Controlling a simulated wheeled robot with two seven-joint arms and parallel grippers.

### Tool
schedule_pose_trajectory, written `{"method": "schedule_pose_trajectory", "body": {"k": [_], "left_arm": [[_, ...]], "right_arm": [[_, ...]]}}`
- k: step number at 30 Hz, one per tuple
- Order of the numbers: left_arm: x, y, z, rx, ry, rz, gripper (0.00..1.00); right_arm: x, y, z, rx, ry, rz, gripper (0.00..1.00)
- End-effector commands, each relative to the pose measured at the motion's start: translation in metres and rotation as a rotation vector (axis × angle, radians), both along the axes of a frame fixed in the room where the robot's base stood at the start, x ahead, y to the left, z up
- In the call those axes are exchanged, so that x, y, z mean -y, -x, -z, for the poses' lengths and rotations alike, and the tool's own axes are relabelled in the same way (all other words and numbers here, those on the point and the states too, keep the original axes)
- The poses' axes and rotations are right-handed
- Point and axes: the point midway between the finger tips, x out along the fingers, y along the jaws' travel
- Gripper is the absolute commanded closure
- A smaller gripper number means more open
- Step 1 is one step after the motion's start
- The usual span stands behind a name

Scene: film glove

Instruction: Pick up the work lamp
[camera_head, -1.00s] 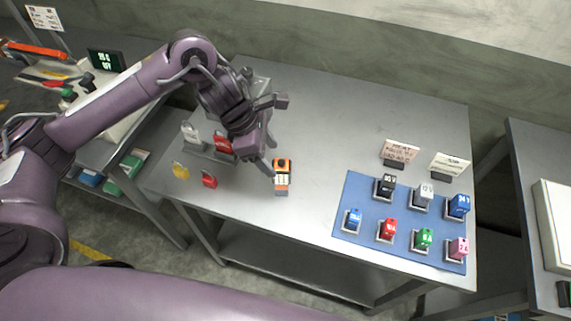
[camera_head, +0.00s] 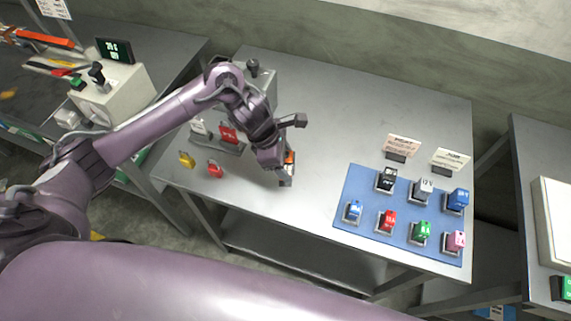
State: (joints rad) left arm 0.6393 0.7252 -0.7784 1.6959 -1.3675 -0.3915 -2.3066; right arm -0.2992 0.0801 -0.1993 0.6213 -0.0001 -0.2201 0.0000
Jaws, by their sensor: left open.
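The work lamp (camera_head: 291,157), a small orange and grey block, lies on the grey metal table (camera_head: 330,110) left of the blue mat. My left gripper (camera_head: 287,173) is right over it and hides most of it. Only an orange edge and a little grey show past the fingers. The gripper is open, and I cannot tell whether its fingers touch the lamp. My right gripper is out of view.
A blue mat (camera_head: 345,220) with several coloured blocks lies at the table's right, two sign cards (camera_head: 402,143) behind it. Red (camera_head: 215,170) and yellow (camera_head: 187,159) padlocks lie to the left, near a padlock stand. The table's back middle is clear.

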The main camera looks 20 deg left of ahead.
Motion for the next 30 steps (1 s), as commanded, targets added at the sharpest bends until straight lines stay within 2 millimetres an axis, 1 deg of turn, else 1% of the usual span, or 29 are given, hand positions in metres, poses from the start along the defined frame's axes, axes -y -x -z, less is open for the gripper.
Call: {"method": "schedule_pose_trajectory", "body": {"k": [1, 12, 13, 23, 26, 29, 30], "left_arm": [[0.0, 0.0, 0.0, 0.0, 0.0, 0.0, 0.41], [0.0, 0.0, 0.0, 0.0, 0.0, 0.0, 0.89], [0.0, 0.0, -0.001, 0.001, 0.001, 0.0, 0.91], [0.0, -0.001, -0.004, 0.002, 0.001, 0.001, 0.91], [0.0, -0.002, -0.012, 0.005, 0.002, 0.001, 0.91], [0.0, -0.002, -0.025, 0.007, 0.002, 0.003, 0.91], [0.0, -0.002, -0.033, 0.009, 0.0, 0.003, 0.91]], "right_arm": [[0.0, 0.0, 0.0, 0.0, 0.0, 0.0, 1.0], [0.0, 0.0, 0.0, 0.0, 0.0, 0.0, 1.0], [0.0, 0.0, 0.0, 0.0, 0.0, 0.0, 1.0], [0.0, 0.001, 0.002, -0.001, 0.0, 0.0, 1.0], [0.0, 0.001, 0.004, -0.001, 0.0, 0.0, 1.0], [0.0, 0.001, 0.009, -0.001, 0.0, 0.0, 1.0], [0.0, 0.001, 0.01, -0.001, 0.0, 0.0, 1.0]]}}
